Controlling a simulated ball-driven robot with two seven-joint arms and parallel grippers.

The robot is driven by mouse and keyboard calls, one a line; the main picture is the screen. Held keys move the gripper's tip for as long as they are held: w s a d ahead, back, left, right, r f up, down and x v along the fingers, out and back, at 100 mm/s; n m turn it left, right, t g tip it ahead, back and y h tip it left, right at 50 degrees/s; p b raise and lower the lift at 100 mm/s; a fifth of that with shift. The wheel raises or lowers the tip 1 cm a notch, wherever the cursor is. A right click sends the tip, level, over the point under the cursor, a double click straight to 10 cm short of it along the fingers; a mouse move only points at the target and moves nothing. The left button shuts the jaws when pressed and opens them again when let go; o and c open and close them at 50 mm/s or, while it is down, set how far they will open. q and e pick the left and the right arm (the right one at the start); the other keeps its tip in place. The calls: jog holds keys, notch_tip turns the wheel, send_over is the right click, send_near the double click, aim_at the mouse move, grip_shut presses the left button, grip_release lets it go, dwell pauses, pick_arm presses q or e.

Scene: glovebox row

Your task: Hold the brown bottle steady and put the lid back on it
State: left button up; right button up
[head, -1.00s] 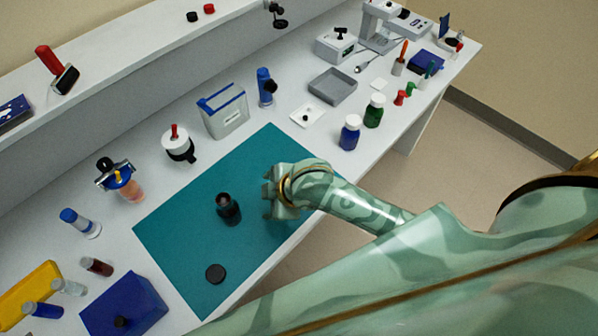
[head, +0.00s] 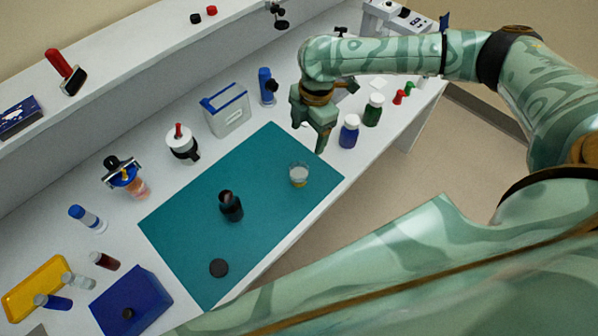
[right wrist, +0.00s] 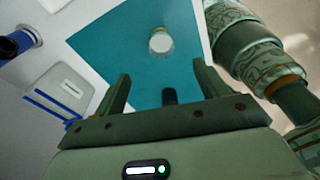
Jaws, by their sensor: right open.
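The brown bottle (head: 231,208), very dark, stands upright on the teal mat (head: 190,235), with no lid on its mouth. A dark round lid (head: 219,268) lies flat on the mat, nearer the front edge. My right gripper (head: 318,142) is open and empty above the mat's far right corner, well apart from both. In the right wrist view a dark shape, apparently the bottle (right wrist: 169,97), shows beyond the open fingers, partly hidden by the gripper body. My left gripper is not in view.
A blue box (head: 132,302) sits left of the lid. The mat around the bottle is clear.

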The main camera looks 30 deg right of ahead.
aim_at(299, 170)
jog(key=f, duration=0.3)
jog(key=a+f+b, duration=0.1)
jog(key=f, duration=0.2)
jog(key=f+b, duration=0.1)
jog(key=f, duration=0.3)
jog(key=shift+s+a+f, duration=0.1)
jog(key=shift+a, duration=0.05)
jog(key=shift+a+f+b, duration=0.1)
jog(key=shift+f+b, duration=0.2)
jog(key=shift+f, duration=0.1)
jog(key=shift+s+a+f+b, duration=0.1)
jog(key=shift+a+f+b, duration=0.1)
jog(key=shift+f, duration=0.65)
jog(key=shift+w+a+f+b, duration=0.1)
jog(key=shift+a+f+b, duration=0.15)
jog(key=shift+f, duration=0.6)
jog(key=shift+s+a+f+b, duration=0.1)
jog(key=shift+a+f+b, duration=0.1)
jog(key=shift+f, duration=0.65)
jog(key=c, duration=1)
